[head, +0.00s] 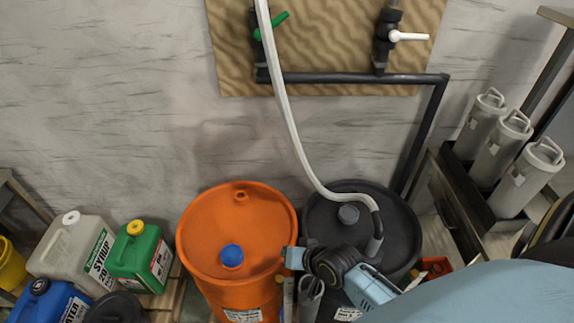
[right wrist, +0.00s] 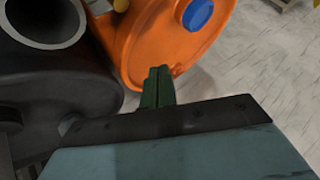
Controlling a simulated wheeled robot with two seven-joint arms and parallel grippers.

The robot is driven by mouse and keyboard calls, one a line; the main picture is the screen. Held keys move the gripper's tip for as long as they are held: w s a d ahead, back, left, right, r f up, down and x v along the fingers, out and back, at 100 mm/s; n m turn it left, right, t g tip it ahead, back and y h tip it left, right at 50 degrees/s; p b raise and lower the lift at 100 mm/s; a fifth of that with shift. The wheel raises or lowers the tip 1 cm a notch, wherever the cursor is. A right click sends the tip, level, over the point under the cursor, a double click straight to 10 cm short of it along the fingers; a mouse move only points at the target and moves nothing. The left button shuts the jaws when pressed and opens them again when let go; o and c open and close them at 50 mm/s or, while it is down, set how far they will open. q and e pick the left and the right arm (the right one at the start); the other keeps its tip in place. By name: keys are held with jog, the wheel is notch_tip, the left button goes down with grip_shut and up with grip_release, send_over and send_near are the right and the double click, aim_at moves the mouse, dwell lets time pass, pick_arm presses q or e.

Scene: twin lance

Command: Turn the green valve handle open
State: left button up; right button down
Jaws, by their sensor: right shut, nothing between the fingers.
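The green valve handle (head: 273,25) is at the top of the head view, on the left dark vertical pipe. It slants up to the right, and the pale hose passes in front of part of its valve. My right gripper (head: 293,258) is far below it, beside the orange drum and the black drum. Its fingers are hard to make out in the head view. In the right wrist view its green fingers (right wrist: 158,76) are shut together with nothing between them. The handle is not in the right wrist view. My left gripper is not in view.
A white-handled valve (head: 408,36) is to the right on the same board. The pale hose (head: 290,120) runs down to the black drum (head: 322,215). The orange drum (head: 235,205) stands beside it. Jugs (head: 140,260) stand left; grey canisters (head: 525,175) stand right.

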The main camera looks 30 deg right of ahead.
jog(key=w+d+r+m+t, duration=0.2)
jog(key=w+r+m+t, duration=0.1)
jog(key=w+r, duration=0.25)
jog(key=w+d+r+m+t, duration=0.2)
jog(key=w+r+m, duration=0.2)
jog(key=r, duration=0.2)
jog(key=m+t+h+p, duration=0.3)
jog(key=m+t+h, duration=0.45)
jog(key=m, duration=0.95)
send_near(272, 24)
jog(key=w+d+f+t+y, duration=0.2)
jog(key=w+d, duration=0.2)
jog(key=d, duration=0.2)
jog(key=shift+h, duration=0.25)
jog(key=r, duration=0.1)
jog(key=w+a+r+p, duration=0.1)
jog(key=r+p, duration=0.1)
jog(key=shift+w+a+r, duration=0.15)
jog(key=shift+w+a, duration=0.25)
jog(key=shift+a, duration=0.1)
